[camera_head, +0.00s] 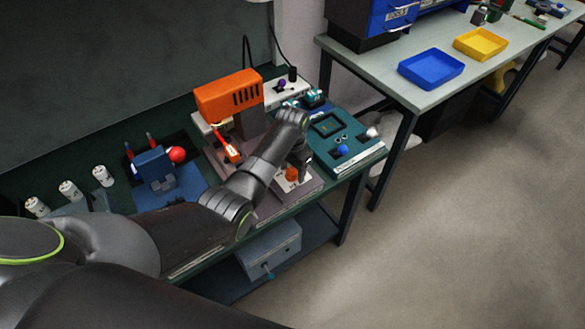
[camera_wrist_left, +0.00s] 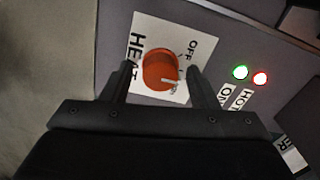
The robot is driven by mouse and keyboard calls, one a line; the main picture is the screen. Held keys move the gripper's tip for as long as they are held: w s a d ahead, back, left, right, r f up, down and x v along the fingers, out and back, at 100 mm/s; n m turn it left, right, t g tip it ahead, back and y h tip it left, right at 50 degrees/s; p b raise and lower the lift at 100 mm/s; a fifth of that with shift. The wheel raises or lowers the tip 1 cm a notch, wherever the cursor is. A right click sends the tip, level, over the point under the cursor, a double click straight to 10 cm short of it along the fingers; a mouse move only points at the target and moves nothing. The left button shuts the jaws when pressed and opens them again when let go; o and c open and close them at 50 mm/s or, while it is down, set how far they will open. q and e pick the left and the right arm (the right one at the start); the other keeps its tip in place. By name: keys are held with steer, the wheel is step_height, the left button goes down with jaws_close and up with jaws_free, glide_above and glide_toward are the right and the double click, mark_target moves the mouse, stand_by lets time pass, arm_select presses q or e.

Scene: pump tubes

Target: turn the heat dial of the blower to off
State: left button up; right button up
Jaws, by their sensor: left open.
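The heat dial (camera_wrist_left: 160,70) is a round orange knob on a white plate marked HEAT and OFF. Its pale mark sits at the knob's lower right in the left wrist view, apart from the OFF label at the upper right. The dial also shows in the head view (camera_head: 292,174), on the front of the blower's grey base. The blower's orange housing (camera_head: 228,95) stands behind. My left gripper (camera_wrist_left: 160,75) is open, with one finger on each side of the dial; I cannot tell if they touch it. My right gripper is not in view.
A green lamp (camera_wrist_left: 240,72) and a red lamp (camera_wrist_left: 260,79) are lit beside the dial plate. An orange-handled lever (camera_head: 230,150) is left of my forearm. A teal panel (camera_head: 350,163) stands right, and a blue fixture (camera_head: 152,166) left.

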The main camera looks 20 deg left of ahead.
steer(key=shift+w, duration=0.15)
arm_select(q)
steer(key=c, duration=1)
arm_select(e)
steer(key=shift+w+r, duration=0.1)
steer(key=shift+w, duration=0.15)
